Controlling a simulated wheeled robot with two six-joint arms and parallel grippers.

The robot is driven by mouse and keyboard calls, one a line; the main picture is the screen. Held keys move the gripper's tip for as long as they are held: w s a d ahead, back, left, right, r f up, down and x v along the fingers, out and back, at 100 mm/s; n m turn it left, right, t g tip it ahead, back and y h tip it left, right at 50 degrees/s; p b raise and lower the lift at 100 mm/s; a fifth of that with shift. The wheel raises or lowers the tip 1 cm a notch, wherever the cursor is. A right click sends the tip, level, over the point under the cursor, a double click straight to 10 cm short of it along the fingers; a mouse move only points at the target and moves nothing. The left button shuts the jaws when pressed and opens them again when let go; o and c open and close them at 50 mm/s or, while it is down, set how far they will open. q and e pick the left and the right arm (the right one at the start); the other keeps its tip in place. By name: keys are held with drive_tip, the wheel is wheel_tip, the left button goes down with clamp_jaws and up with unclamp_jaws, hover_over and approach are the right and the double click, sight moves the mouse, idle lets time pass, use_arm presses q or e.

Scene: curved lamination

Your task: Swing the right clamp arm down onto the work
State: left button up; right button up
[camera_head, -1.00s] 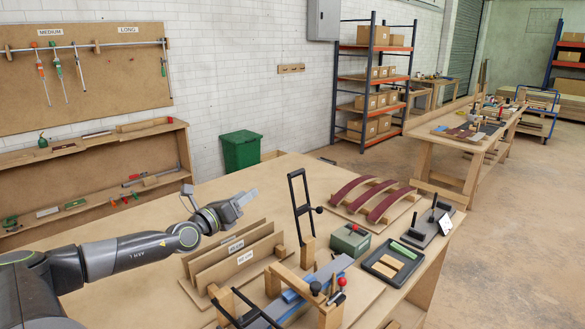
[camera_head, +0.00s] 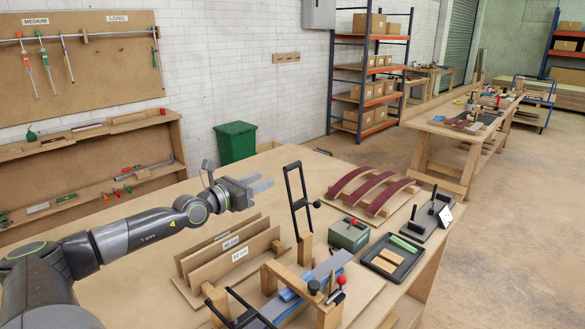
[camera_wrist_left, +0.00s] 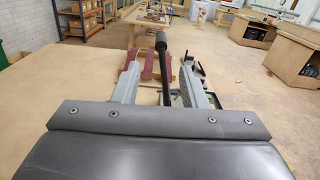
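The right clamp arm (camera_head: 291,192) is a black frame standing upright on a wooden post, with a black knob on its right side. The work (camera_head: 322,271) is a blue-grey strip in the wooden jig (camera_head: 328,315) in front. A second black clamp arm (camera_head: 238,312) lies low over its near end. My left gripper (camera_head: 263,185) is just left of the upright arm's upper part, fingers pointing right and apart. The left wrist view shows the open fingers (camera_wrist_left: 160,88) with a dark rod with a rounded end (camera_wrist_left: 162,60) between them in the picture. Contact cannot be told. My right gripper is not in view.
Labelled wooden panels (camera_head: 225,252) stand below my left arm. A green box with a red knob (camera_head: 349,235), curved red strips (camera_head: 370,191) and a dark tray (camera_head: 392,258) are to the right. The table's left part is bare.

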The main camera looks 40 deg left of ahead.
sight(286, 170)
use_arm(q)
drive_tip(key=w, duration=0.8)
drive_tip(key=w+d+b, duration=0.1)
drive_tip(key=w, duration=0.3)
drive_tip(key=shift+w+d, duration=0.1)
drive_tip(key=shift+w, duration=0.25)
clamp_jaws()
